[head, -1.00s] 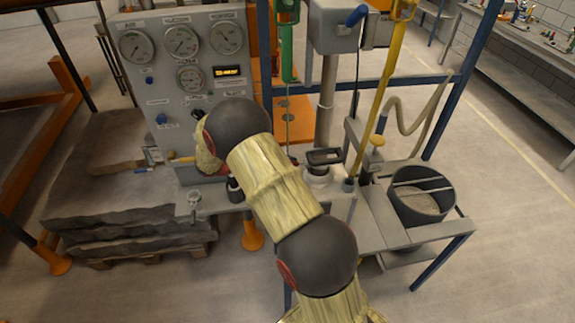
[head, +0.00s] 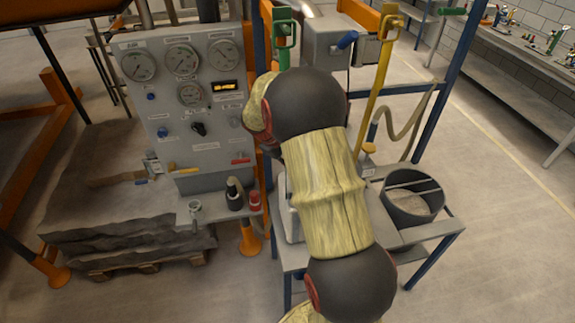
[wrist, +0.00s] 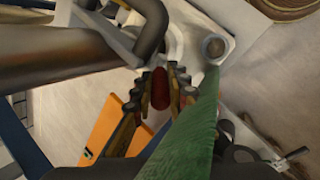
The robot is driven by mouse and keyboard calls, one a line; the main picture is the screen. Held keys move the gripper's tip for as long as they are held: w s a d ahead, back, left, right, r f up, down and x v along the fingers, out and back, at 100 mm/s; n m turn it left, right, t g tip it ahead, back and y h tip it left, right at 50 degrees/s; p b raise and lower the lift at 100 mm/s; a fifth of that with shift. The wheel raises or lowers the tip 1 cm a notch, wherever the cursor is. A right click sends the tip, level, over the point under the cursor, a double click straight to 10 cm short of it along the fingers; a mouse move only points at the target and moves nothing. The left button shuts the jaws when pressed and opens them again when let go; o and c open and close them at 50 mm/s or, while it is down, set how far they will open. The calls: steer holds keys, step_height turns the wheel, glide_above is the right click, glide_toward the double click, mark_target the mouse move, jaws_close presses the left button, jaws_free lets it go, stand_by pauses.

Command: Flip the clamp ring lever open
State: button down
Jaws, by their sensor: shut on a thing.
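In the wrist view my gripper (wrist: 160,98) has its two ridged fingers closed on a dark red grip (wrist: 160,84), which looks like the end of the clamp ring lever. The grip sits between the fingertips, close to a thick dark cylinder (wrist: 55,58) and a dark curved bar (wrist: 153,25). The ring itself and the lever's hinge cannot be made out. In the head view my own arm hides my gripper and the clamp.
A green lever (wrist: 190,145) runs close beside my fingers; its handle shows in the head view (head: 283,37). A yellow lever (head: 377,85) stands right of my arm. A gauge panel (head: 135,105) is at left, a dark bucket (head: 415,213) at right.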

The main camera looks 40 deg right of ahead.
steer(key=shift+d+r+y, duration=0.1)
steer(key=shift+d+y, duration=0.1)
steer(key=shift+y, duration=0.1)
stand_by(0.4)
steer(key=c, duration=1.9)
jaws_free()
steer(key=shift+s, duration=0.1)
steer(key=shift+o, duration=0.8)
steer(key=v, duration=1.2)
